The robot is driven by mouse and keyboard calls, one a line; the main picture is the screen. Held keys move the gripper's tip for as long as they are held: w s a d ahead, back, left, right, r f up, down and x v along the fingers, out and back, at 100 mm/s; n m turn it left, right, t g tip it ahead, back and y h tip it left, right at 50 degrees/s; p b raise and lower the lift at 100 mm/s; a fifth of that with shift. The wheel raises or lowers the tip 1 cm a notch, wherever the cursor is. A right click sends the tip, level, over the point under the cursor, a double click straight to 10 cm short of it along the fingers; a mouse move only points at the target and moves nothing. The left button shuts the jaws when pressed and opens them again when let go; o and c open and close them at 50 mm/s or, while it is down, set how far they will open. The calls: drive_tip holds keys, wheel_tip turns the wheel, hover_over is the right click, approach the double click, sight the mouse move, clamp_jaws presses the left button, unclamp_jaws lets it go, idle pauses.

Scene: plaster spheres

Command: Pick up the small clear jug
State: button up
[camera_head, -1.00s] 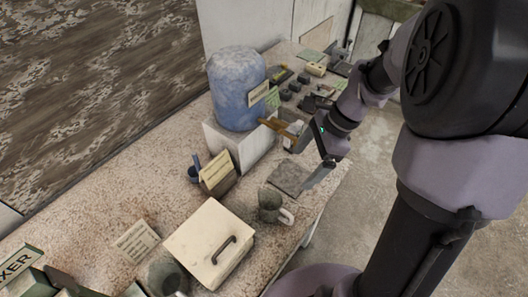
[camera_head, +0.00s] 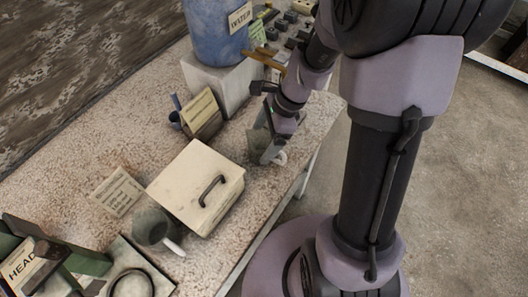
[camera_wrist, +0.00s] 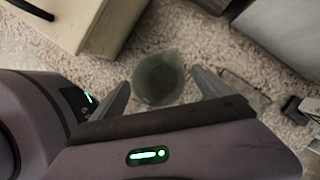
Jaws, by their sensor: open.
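A small see-through grey jug (camera_head: 257,143) with a pale handle stands on the speckled counter, right of the cream box. My gripper (camera_head: 265,150) is over it in the head view and hides much of it. In the wrist view the jug (camera_wrist: 158,76) shows its round mouth between the two fingers of my open gripper (camera_wrist: 160,86). A gap shows between the jug and each finger; how low the fingertips are is hard to tell. A second, similar jug (camera_head: 151,227) with a pale handle stands nearer, left of the cream box.
The cream box (camera_head: 190,185) with a dark handle stands close left of the jug. A blue barrel (camera_head: 212,30) sits on a pale block (camera_head: 220,85) behind. A lettered card (camera_head: 117,191) lies left. The counter's front edge is close on the jug's right.

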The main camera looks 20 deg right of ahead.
drive_tip(key=shift+r, duration=0.1)
drive_tip(key=c, duration=1.5)
drive_tip(key=shift+r, duration=0.1)
